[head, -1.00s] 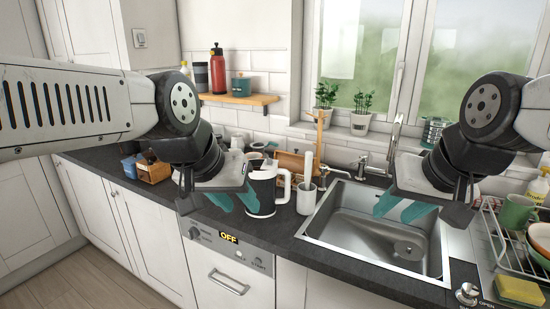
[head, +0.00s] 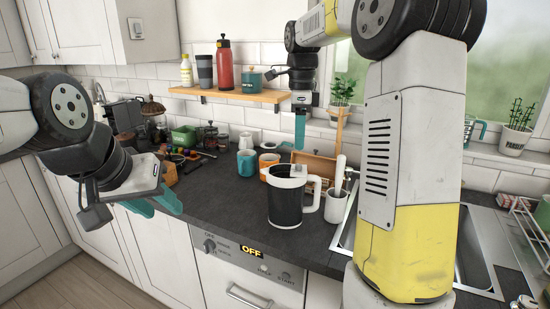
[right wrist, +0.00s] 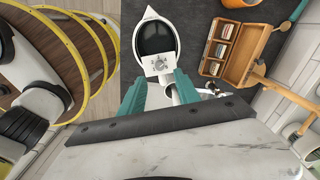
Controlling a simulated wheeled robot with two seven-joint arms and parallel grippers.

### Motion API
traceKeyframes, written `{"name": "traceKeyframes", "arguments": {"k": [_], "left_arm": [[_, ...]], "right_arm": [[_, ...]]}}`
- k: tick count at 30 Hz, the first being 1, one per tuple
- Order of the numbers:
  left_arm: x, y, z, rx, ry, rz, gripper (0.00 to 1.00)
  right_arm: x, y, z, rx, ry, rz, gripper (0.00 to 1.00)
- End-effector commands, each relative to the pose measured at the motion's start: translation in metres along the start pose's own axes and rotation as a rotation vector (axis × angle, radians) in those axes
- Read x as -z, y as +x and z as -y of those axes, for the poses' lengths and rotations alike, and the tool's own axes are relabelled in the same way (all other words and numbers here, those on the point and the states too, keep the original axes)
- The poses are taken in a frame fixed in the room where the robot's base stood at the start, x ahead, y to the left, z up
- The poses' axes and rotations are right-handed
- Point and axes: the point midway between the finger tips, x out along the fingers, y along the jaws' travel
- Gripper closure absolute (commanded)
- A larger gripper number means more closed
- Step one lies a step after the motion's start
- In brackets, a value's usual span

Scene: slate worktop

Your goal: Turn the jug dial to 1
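The jug (head: 285,204) is black and white with a white handle and stands on the worktop near its front edge. The right wrist view shows the jug (right wrist: 155,38) from above. A small round dial (right wrist: 160,64) sits where the handle joins the lid; its marks are too small to read. My right gripper (head: 300,145) points down above and behind the jug. In the right wrist view its teal fingers (right wrist: 158,92) are apart and empty, with the dial beyond them. My left gripper (head: 152,207) is open and empty, left of the jug above the worktop's front edge.
The dishwasher panel (head: 235,255) below reads OFF. Worktop left of the jug is clear.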

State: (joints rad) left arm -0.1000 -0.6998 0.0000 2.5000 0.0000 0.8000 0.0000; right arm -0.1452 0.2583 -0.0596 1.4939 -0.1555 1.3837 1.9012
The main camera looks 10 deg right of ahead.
Motion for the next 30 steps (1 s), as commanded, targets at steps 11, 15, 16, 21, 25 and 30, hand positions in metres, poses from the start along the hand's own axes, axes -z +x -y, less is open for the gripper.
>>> {"name": "traceKeyframes", "arguments": {"k": [11, 15, 16, 21, 25, 30], "left_arm": [[0.000, 0.000, 0.000, 0.000, 0.000, 0.000, 0.60], [0.000, 0.000, 0.000, 0.000, 0.000, 0.000, 0.60], [0.000, 0.000, 0.000, 0.000, 0.000, 0.000, 0.60], [0.000, 0.000, 0.000, 0.000, 0.000, 0.000, 0.60], [0.000, 0.000, 0.000, 0.000, 0.000, 0.000, 0.60], [0.000, 0.000, 0.000, 0.000, 0.000, 0.000, 0.60]], "right_arm": [[0.000, 0.057, -0.001, -0.003, -0.001, 0.000, 0.61], [0.000, 0.069, -0.001, -0.001, -0.002, 0.001, 0.61], [0.000, 0.070, -0.001, 0.000, -0.002, 0.001, 0.61], [0.000, 0.073, -0.001, 0.001, -0.002, 0.002, 0.61], [0.000, 0.072, -0.001, 0.001, -0.003, 0.002, 0.63], [0.000, 0.072, -0.001, 0.001, -0.003, 0.002, 0.97]]}}
